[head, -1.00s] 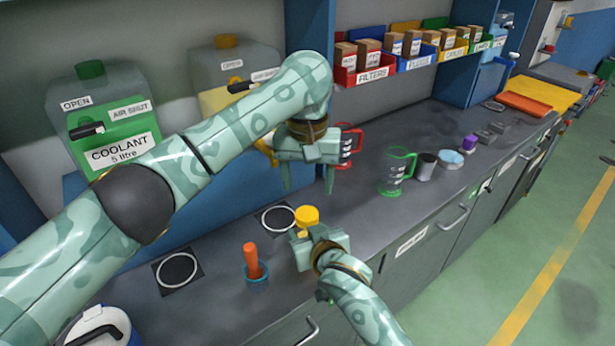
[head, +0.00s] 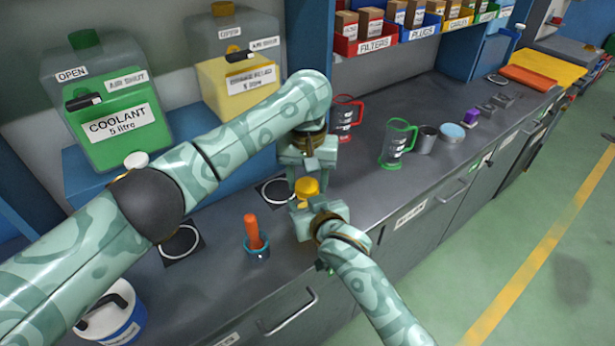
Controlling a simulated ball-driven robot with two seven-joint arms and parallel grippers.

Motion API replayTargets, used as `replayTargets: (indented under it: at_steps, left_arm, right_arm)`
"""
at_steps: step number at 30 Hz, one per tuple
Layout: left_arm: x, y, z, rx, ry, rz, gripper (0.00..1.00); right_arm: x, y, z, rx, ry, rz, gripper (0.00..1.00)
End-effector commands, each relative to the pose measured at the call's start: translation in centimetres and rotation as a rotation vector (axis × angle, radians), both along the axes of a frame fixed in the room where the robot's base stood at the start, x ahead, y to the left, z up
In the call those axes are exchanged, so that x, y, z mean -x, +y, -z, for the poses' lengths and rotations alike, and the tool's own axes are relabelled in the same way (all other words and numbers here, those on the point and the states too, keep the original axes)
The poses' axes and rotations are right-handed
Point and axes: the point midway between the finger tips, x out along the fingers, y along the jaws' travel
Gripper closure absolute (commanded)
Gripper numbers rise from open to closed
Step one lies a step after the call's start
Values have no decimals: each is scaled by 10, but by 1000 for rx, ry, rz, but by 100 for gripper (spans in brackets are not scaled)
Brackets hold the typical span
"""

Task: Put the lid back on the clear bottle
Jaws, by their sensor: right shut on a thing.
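A small yellow lid (head: 307,187) shows in the head view, just above the fingers of my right gripper (head: 301,212). My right gripper is low over the bench's front part and shut on the thing under the yellow lid. That thing's body is hidden behind the gripper, so I cannot tell whether it is the clear bottle or how the lid sits on it. My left gripper (head: 307,178) points down from above. Its fingers are apart, one on each side of the lid, and I cannot tell whether they touch it.
Red (head: 345,118) and green (head: 397,143) jugs stand to the right. Coolant (head: 115,120) and yellow-fluid (head: 237,75) tanks stand behind. Ring-marked black pads (head: 181,241) lie on the bench (head: 350,190).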

Motion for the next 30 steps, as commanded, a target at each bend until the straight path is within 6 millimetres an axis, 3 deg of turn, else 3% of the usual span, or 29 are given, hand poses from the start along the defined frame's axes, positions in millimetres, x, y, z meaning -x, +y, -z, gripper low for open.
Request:
replayTargets:
  at_steps: [1,3,10,13,17,30]
  left_arm:
    - [0,0,0,0,0,0,66]
    - [0,0,0,0,0,0,84]
    - [0,-1,0,2,0,24,84]
    - [1,-1,0,3,1,161,84]
    - [1,-1,0,5,1,522,84]
    - [1,0,1,10,0,1918,84]
  right_arm:
    - [0,0,0,0,0,0,100]
    - [0,0,0,0,0,0,100]
    - [0,0,0,0,0,0,100]
    - [0,0,0,0,0,-1,100]
    - [0,0,0,0,0,-1,100]
    - [0,0,0,0,0,0,100]
